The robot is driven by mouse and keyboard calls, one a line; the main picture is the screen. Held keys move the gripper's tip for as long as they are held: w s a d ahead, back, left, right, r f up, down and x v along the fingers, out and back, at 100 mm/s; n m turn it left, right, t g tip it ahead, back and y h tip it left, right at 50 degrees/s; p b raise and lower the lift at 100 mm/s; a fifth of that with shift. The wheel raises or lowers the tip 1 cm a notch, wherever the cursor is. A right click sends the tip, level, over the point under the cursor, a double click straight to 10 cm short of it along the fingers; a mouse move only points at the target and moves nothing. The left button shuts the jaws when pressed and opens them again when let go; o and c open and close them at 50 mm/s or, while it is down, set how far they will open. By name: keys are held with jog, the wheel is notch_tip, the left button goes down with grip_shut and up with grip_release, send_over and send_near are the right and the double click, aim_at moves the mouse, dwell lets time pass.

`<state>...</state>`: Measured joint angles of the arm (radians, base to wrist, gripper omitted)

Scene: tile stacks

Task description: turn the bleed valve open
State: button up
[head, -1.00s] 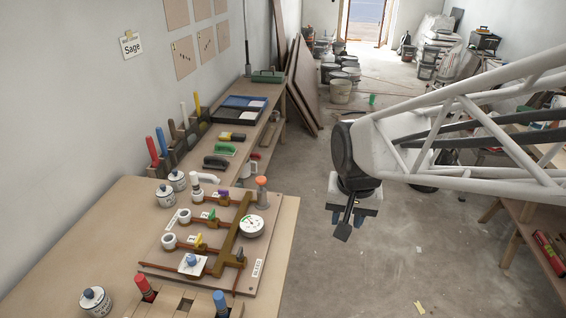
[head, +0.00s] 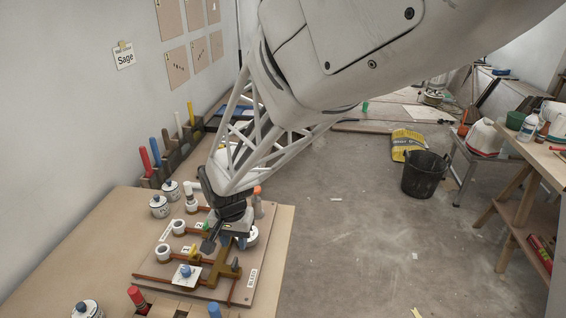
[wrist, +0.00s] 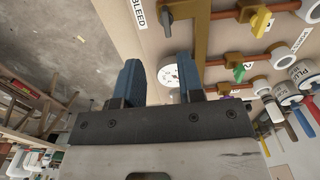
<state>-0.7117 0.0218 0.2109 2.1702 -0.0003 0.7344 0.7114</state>
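The bleed valve has a small dark grey handle (head: 235,264) at the near end of the brass manifold (head: 222,271), beside the BLEED label (head: 251,279). In the wrist view the handle (wrist: 166,18) is at the top, next to its label (wrist: 138,14). My gripper (head: 235,240) is over the board near the pressure gauge, beyond the handle in the head view. In the wrist view my gripper (wrist: 157,72) has its two blue fingers apart with nothing held between them. The gauge (wrist: 168,75) shows behind the gap. The handle looks clear of the fingers.
Yellow (head: 194,250) and green (head: 201,226) valve handles sit on the copper branch pipes. A blue knob (head: 185,270) on a white plate is at the board's near left. An orange-topped post (head: 257,200) stands just behind my gripper. Lidded pots (head: 159,206) stand to the left.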

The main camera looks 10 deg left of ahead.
aim_at(234, 262)
jog(key=shift+s+a+f, duration=0.1)
jog(key=shift+a+f, duration=0.25)
jog(key=shift+a, duration=0.2)
jog(key=shift+f, duration=0.1)
jog(key=shift+f, duration=3.8)
grip_shut()
